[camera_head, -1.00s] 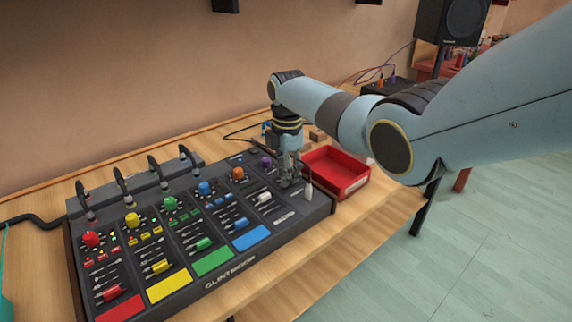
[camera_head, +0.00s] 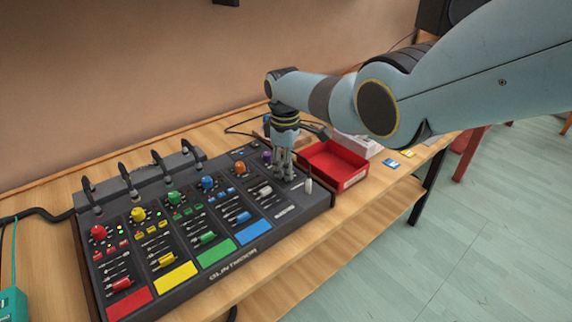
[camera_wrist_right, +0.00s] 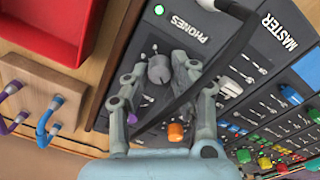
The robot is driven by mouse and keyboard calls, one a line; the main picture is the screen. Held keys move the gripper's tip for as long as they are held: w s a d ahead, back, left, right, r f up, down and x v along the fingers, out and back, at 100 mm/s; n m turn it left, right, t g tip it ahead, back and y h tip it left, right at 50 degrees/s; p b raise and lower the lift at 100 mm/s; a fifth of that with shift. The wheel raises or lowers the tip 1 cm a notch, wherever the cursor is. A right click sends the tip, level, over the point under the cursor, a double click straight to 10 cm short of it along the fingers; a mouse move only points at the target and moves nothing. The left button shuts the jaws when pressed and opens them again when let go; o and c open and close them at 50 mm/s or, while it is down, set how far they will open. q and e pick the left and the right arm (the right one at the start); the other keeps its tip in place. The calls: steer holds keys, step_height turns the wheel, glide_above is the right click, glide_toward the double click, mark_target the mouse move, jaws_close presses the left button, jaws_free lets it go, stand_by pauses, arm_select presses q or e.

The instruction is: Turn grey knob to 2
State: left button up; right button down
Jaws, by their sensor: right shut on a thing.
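The grey knob (camera_wrist_right: 158,70) shows in the right wrist view, on the dark mixer panel near the "PHONES" label. My right gripper (camera_wrist_right: 163,66) has its two fingers on either side of the knob and is shut on it. In the head view my right gripper (camera_head: 284,177) points down onto the right end of the mixer (camera_head: 258,267), and the knob is hidden there by the fingers. The scale marks around the knob are too small to read. My left gripper is in neither view.
A purple knob (camera_head: 267,156) and an orange knob (camera_head: 240,168) stand close to the fingers. A red tray (camera_head: 350,182) sits right of the mixer. A black cable (camera_wrist_right: 205,85) crosses the wrist view. Several curved stems rise along the mixer's back edge.

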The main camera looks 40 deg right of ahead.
steer(key=shift+m, duration=0.5)
steer(key=c, duration=1.1)
jaws_free()
step_height(320, 180, up, 12)
steer(key=shift+a, duration=0.2)
steer(key=shift+s, duration=0.15)
